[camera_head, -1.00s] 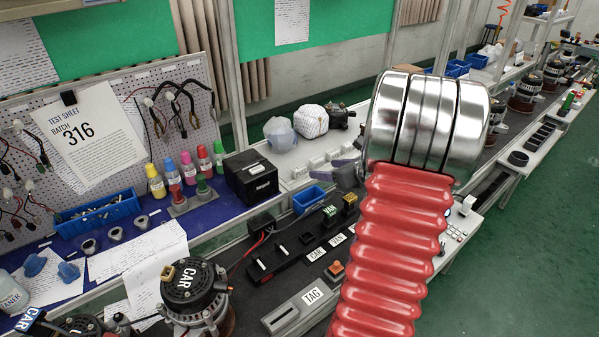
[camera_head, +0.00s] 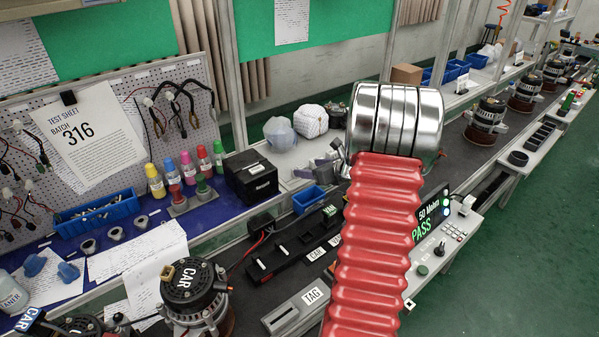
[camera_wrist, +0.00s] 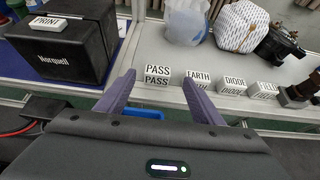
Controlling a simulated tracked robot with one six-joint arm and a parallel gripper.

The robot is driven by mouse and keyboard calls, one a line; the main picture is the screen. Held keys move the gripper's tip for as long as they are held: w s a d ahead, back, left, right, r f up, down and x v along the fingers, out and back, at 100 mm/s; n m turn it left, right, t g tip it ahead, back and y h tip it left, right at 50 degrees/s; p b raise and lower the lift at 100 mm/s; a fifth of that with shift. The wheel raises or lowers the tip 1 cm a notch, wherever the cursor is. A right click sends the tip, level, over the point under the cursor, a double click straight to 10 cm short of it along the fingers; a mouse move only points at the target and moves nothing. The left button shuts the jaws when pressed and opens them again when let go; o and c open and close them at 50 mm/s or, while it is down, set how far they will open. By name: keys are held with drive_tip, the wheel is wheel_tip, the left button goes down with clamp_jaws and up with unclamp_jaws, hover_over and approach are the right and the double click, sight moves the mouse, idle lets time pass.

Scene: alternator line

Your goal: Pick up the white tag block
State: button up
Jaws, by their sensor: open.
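Several white tag blocks with black lettering stand in a row on a pale shelf in the wrist view. The PASS block (camera_wrist: 157,75) appears between my open fingertips, apparently beyond them. The EARTH block (camera_wrist: 200,82), DIODE block (camera_wrist: 233,85) and a partly cut-off block (camera_wrist: 263,90) stand to its right. My gripper (camera_wrist: 158,80) is open with nothing held; its purple-grey fingers point at the shelf. A grey holder (camera_head: 283,317) labelled TAG sits on the dark bench.
A black printer (camera_wrist: 72,50) with a white PRINT block (camera_wrist: 60,23) on top stands left of the row. A clear bag (camera_wrist: 186,22) and a white wrapped bundle (camera_wrist: 241,26) stand behind the blocks. A blue bin (camera_head: 308,198) lies below the shelf.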

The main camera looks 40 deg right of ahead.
sight(302, 168)
drive_tip(key=shift+a+x, duration=0.2)
drive_tip(key=shift+x, duration=2.35)
drive_tip(key=shift+f, duration=0.15)
drive_tip(key=shift+c, duration=0.6)
drive_tip(key=c, duration=1)
wheel_tip(302, 168, up, 10)
